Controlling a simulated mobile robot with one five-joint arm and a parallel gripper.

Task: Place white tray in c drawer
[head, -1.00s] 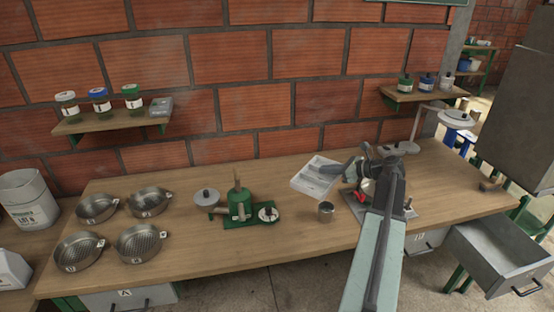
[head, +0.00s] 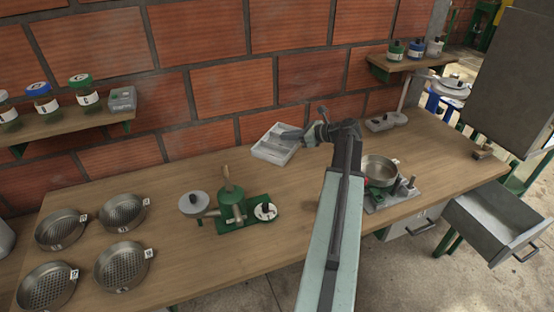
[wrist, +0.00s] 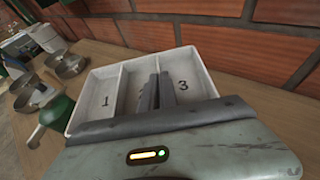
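The white tray (head: 273,156) has three compartments and appears raised over the back of the bench, overlapping the wall in the head view. The wrist view shows the tray (wrist: 86,92) empty, with the numbers 1 and 3 readable. My gripper (head: 295,135) is at its right side in the head view. In the wrist view my gripper (wrist: 156,92) appears closed on the divider left of compartment 3; its fingers hide part of the middle number. A grey drawer (head: 487,222) stands pulled open at the right; no letter shows on it.
The bench (head: 165,262) holds a green pulper (head: 232,208), several sieves (head: 123,264), and a metal pan (head: 380,172) on a scale at right. The brick wall (head: 230,90) is close behind the tray. A closed drawer (head: 410,224) is under the bench's right part.

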